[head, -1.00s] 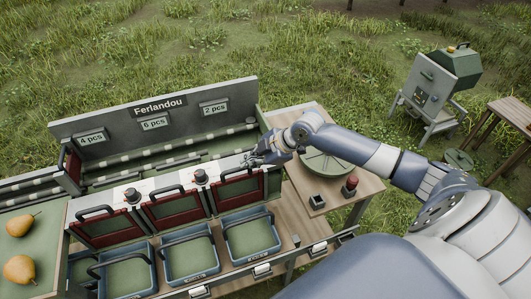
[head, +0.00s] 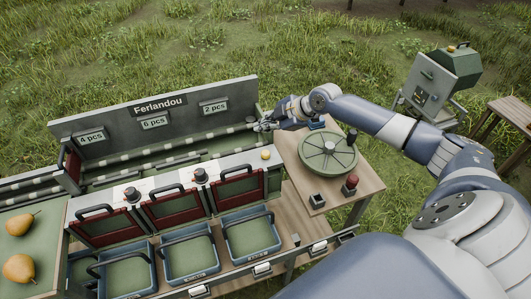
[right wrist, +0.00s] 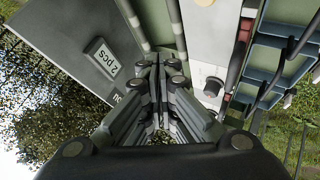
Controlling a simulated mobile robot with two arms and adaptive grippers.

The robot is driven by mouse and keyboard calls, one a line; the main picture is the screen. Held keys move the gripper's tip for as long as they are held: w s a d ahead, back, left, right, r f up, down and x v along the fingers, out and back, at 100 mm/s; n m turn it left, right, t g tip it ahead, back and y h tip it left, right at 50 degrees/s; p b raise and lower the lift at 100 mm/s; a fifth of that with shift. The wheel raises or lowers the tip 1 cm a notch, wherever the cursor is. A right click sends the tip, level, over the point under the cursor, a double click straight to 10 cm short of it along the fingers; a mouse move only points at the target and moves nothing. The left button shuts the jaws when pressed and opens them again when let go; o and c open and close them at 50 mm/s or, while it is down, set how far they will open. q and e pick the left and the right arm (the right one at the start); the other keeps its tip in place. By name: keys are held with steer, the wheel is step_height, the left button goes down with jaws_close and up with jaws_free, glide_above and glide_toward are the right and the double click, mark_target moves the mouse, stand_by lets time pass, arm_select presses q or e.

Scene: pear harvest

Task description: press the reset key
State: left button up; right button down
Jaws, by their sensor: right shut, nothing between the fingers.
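No key in view carries a readable reset label. A yellow round button (head: 265,154) sits at the right end of the white panel strip (head: 224,162). A red-topped knob (head: 351,184) and a small dark square key block (head: 318,200) stand on the side table. My right gripper (head: 261,127) is shut and empty, above the back channel, beyond the yellow button and apart from it. In the right wrist view its closed fingers (right wrist: 159,66) point towards the rails, with a dark knob (right wrist: 213,86) on the white panel to their right. My left gripper is not in view.
The Ferlandou sorting bench has red-framed gates (head: 238,189) and blue crates (head: 252,235) in front. A green spoked wheel (head: 328,154) lies on the side table (head: 368,188). Two pears (head: 20,268) rest on the green surface at left. A backboard (head: 180,118) stands behind the channel.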

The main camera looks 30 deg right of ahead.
mark_target(265, 154)
step_height(265, 154, down, 8)
steer(key=b, duration=0.5)
steer(key=shift+f+b, duration=0.25)
steer(key=shift+b, duration=0.15)
stand_by(0.9)
steer(key=shift+f+b, duration=0.35)
steer(key=shift+b, duration=0.05)
steer(key=shift+f+b, duration=0.45)
steer(key=shift+f, duration=0.1)
stand_by(0.5)
steer(key=shift+r+p, duration=0.6)
steer(key=shift+r, duration=0.35)
